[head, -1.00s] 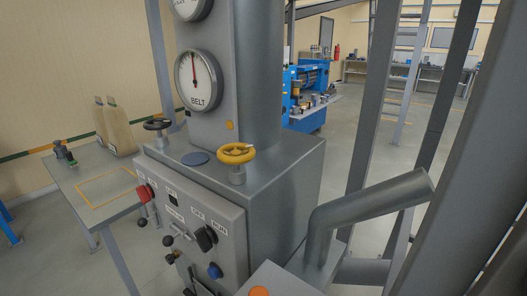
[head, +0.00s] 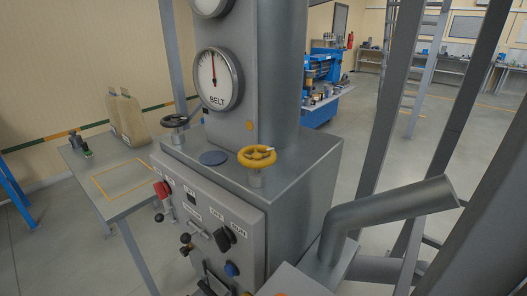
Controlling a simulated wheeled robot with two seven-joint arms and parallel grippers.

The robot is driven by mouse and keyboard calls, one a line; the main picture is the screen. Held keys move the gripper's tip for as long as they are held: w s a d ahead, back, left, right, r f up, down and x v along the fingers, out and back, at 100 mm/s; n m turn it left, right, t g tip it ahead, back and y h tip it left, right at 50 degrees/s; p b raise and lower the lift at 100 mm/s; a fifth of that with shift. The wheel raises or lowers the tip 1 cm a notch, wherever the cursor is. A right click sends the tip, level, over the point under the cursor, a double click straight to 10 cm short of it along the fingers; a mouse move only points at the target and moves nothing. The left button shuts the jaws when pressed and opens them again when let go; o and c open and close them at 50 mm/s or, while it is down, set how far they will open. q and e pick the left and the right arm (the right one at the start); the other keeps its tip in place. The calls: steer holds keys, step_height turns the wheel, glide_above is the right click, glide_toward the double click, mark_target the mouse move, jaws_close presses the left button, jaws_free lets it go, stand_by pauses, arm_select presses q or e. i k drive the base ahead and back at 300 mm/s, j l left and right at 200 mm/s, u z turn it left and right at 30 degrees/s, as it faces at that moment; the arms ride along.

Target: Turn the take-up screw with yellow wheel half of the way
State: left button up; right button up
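The yellow wheel (head: 257,156) of the take-up screw sits flat on a short grey post on top of the grey machine cabinet (head: 300,185). A black handwheel (head: 175,121) stands on the same top, further left. The BELT gauge (head: 219,79) is on the column behind them, its red needle pointing nearly straight up. Neither of my grippers shows in the head view, and nothing touches the yellow wheel.
The cabinet front has a red knob (head: 162,189), a black OFF/RUN switch (head: 225,239) and a blue button (head: 231,269). A grey pipe (head: 390,207) juts out at right, near steel posts. A table (head: 97,162) with bags stands left.

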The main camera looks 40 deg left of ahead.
mark_target(256, 161)
steer(key=k+j+z, duration=0.5)
steer(key=k, duration=0.45)
steer(key=i+j, duration=0.05)
steer(key=j, duration=0.05)
